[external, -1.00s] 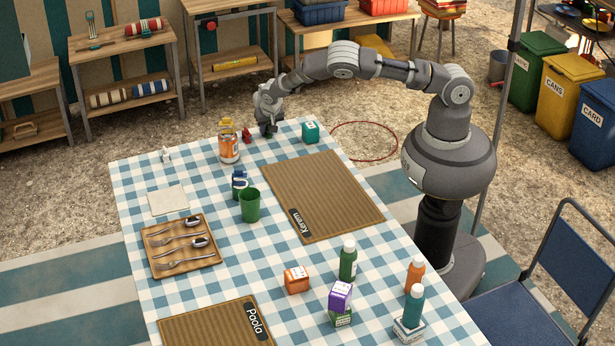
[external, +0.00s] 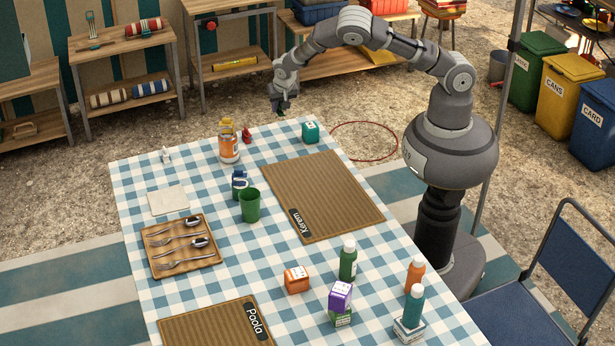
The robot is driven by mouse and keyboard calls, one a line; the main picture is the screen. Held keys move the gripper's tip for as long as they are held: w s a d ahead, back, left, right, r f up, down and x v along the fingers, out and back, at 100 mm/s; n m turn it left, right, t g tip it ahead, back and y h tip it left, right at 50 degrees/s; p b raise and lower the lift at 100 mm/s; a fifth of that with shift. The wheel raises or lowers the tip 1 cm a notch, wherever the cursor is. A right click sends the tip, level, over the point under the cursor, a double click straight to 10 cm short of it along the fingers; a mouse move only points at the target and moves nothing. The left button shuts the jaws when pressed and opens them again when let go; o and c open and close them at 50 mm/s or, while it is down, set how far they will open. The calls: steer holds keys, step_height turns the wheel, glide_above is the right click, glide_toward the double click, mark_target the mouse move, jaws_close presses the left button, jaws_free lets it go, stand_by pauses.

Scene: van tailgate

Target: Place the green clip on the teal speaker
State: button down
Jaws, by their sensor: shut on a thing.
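My gripper (external: 281,106) is above the far edge of the checked table, pointing down. It is shut on the green clip (external: 281,113), which shows only as a small dark green bit under the fingertips. The teal speaker (external: 310,132) is a small teal cube with white marks, standing upright near the far right corner of the table. The gripper and clip are up and to the left of the speaker, apart from it. The top of the speaker looks bare.
A red clip (external: 246,136) and an orange jar (external: 229,150) with a yellow thing on top stand left of the speaker. A brown placemat (external: 322,195) lies in front of it. A blue bottle (external: 239,184) and green cup (external: 250,205) stand further left.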

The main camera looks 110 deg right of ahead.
steer(key=s+a+r+p, duration=0.2)
steer(key=s+a, duration=1.4)
steer(key=s, duration=0.4)
steer(key=b, duration=0.3)
glide_above(310, 124)
steer(key=shift+w+d+f, duration=0.1)
steer(key=shift+d+f, duration=0.05)
steer(key=shift+f, duration=0.5)
step_height(310, 124, down, 4)
steer(key=shift+r+b, duration=0.15)
steer(key=shift+b, duration=0.7)
steer(key=shift+r, duration=0.15)
steer(key=c, duration=0.9)
jaws_free()
steer(key=p+v, duration=0.5)
steer(key=v, duration=0.7)
